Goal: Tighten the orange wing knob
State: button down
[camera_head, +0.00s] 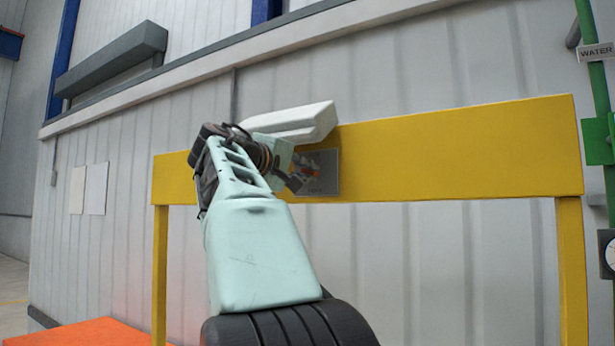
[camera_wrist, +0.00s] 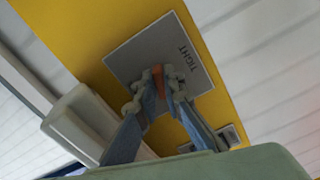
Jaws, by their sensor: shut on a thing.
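The orange wing knob (camera_wrist: 158,74) shows as a narrow orange strip on a grey plate (camera_wrist: 132,55) marked "TIGHT", in the wrist view. The plate is fixed to a yellow beam. My gripper (camera_wrist: 160,84) is shut on the knob, one fingertip on each side. The fingertips hide much of the knob, so its exact angle is hard to tell.
The yellow beam (camera_head: 460,150) spans the frame on two posts. A white box-like shape (camera_head: 295,121) lies close above my wrist. A second small plate (camera_wrist: 231,135) is on the beam. A green pipe (camera_head: 597,90) marked "WATER" stands at the far right. Wall panels are behind.

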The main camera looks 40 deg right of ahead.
jog(key=shift+m, duration=0.4)
jog(key=c, duration=2)
grip_release()
jog(key=shift+c, duration=0.2)
jog(key=v, duration=1.2)
